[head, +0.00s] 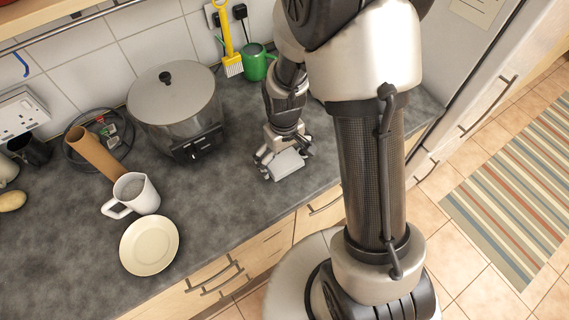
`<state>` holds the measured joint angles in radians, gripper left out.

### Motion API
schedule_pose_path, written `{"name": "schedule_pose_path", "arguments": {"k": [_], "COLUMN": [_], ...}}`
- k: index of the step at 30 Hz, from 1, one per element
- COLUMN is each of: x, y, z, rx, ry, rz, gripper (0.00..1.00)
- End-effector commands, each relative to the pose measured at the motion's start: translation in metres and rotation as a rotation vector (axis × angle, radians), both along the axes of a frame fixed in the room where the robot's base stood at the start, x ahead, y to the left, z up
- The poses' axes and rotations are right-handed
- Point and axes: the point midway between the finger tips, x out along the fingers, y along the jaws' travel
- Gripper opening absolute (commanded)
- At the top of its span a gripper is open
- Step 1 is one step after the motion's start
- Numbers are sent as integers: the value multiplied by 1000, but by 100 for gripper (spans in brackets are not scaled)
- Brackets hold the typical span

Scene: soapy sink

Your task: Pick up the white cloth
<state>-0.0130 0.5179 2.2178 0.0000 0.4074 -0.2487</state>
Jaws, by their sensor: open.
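A small pale, block-like piece that looks like the white cloth (287,165) lies on the dark grey counter, near its front edge. My gripper (284,158) points down right over it, with its open fingers to either side. The gripper covers the cloth's far part. I cannot tell whether the fingers touch it.
A large lidded pot (180,115) stands left of my gripper. A green mug (256,65) and a yellow brush (229,50) are behind it. A white mug (137,193), a cream plate (149,245) and a cardboard tube (94,150) are farther left. Counter between plate and gripper is clear.

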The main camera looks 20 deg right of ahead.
Motion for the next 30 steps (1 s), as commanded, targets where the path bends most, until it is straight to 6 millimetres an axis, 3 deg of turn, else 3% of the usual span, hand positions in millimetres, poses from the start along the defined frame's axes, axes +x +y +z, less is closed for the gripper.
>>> {"name": "schedule_pose_path", "arguments": {"k": [7, 24, 30], "x": [1, 1, 0], "y": [0, 0, 0], "z": [-3, -3, -3], "rx": [1, 0, 0], "ry": [-2, -1, -1], "rz": [0, 0, 0], "gripper": [100, 63, 63]}}
